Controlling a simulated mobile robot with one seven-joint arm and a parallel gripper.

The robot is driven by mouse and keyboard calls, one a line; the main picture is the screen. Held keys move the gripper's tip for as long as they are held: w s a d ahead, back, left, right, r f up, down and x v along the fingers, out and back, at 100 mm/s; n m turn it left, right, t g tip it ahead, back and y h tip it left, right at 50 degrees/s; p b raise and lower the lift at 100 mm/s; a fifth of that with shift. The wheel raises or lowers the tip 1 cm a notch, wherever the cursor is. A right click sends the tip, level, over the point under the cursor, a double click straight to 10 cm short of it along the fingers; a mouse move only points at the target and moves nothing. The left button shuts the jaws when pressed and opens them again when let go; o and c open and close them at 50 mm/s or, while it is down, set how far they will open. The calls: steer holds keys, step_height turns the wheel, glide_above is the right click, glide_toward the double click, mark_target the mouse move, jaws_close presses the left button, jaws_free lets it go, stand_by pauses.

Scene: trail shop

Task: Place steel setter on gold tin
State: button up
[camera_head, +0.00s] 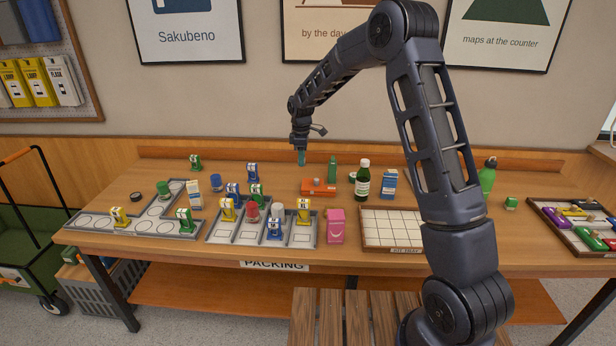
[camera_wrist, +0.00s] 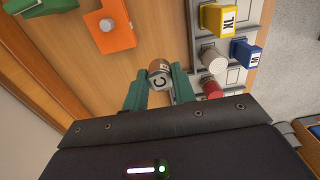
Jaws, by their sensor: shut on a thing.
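My gripper (camera_head: 301,160) is raised above the back middle of the table, with teal fingers pointing down. The piece appears clear of the tabletop. I cannot tell for certain that it is the steel setter, and it is not distinct in the head view. I cannot pick out a gold tin in either view.
An orange device (camera_head: 318,188) lies below my gripper. Grey trays (camera_head: 160,222) with coloured size markers and round pieces fill the front left. Green bottles (camera_head: 363,180), a blue box (camera_head: 389,183), a pink box (camera_head: 335,226) and a gridded tray (camera_head: 390,247) stand right.

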steer(key=s+d+r+m, duration=0.1)
steer(key=s+d, duration=0.2)
steer(key=d, duration=0.4)
steer(key=s+d+r+m, duration=0.1)
steer(key=s+d, duration=0.2)
steer(key=d, duration=0.4)
steer(key=f, duration=1.9)
steer(key=shift+a+f, duration=0.2)
steer(key=shift+f, duration=0.1)
steer(key=o, duration=1)
steer(key=shift+o, duration=0.2)
